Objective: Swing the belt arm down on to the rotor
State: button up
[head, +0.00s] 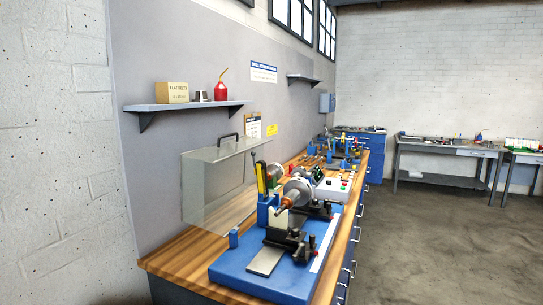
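A balancing machine with a blue base (232,278) stands at the near end of the wooden bench. A rotor (297,192) with a silver disc and a copper-coloured shaft end lies across its supports. A blue upright post (267,210) stands just left of the rotor. An upright yellow and black part (262,178) rises above this post; it may be the belt arm in its raised position, but it is too small to be sure. I cannot make out a belt. My gripper is not in view.
A clear guard (212,190) with a black handle stands open behind the machine, by the wall. A shelf (190,106) holds a box and a red oil can. The floor (430,250) at right is clear.

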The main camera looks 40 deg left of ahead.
aim_at(258, 173)
jog(key=i, duration=3.1)
jog(key=u, duration=3.05)
